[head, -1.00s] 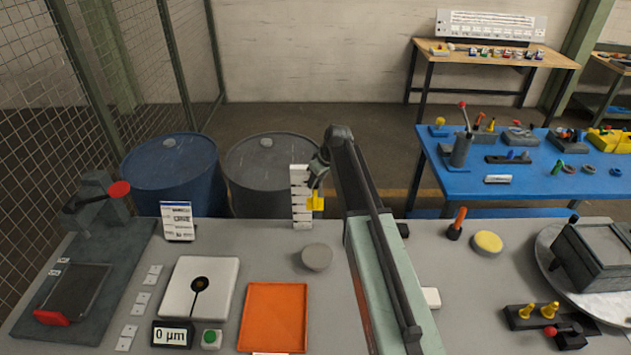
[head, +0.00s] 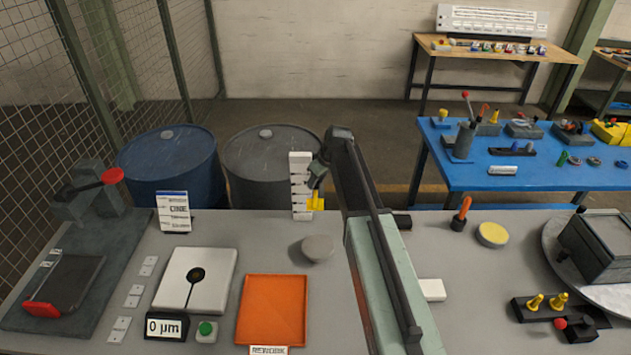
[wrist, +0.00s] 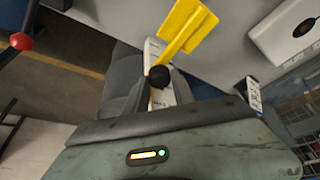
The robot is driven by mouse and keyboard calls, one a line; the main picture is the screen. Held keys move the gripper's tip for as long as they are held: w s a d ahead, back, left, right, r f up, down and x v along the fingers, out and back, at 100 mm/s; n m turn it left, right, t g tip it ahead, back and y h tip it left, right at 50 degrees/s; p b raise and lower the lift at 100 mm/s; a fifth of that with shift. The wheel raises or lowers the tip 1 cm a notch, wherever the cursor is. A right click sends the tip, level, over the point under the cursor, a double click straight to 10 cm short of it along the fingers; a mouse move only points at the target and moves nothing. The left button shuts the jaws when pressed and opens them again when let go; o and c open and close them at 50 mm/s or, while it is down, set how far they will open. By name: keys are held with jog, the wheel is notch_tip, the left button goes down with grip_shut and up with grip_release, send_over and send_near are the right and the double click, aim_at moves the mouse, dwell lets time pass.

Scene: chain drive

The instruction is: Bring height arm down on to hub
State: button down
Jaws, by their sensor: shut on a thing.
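The height arm (head: 316,202) is a small yellow piece on an upright white scale (head: 300,180) with dark marks. It sits low on the scale, near its foot. In the wrist view the yellow height arm (wrist: 190,27) shows large, with a black round knob (wrist: 159,77) at its near end. My gripper (head: 318,180) is shut on the height arm; its fingertips are mostly hidden. No part is clearly marked as the hub; a grey round disc (head: 318,248) lies on the bench in front of the scale.
An orange tray (head: 272,312), a white plate with a black disc (head: 215,280) and a 0 µm display (head: 166,326) are in front. Two drums (head: 170,165) stand behind the bench. A yellow-topped disc (head: 492,234) and a turntable (head: 560,262) are right.

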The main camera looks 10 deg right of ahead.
notch_tip(320, 180, down, 15)
jog(key=b, duration=1.3)
jog(key=shift+r, duration=0.15)
jog(key=c, duration=1.1)
grip_release()
jog(key=shift+r, duration=0.1)
jog(key=p+v, duration=0.7)
jog(key=shift+s+d+r, duration=0.1)
jog(key=shift+r, duration=0.2)
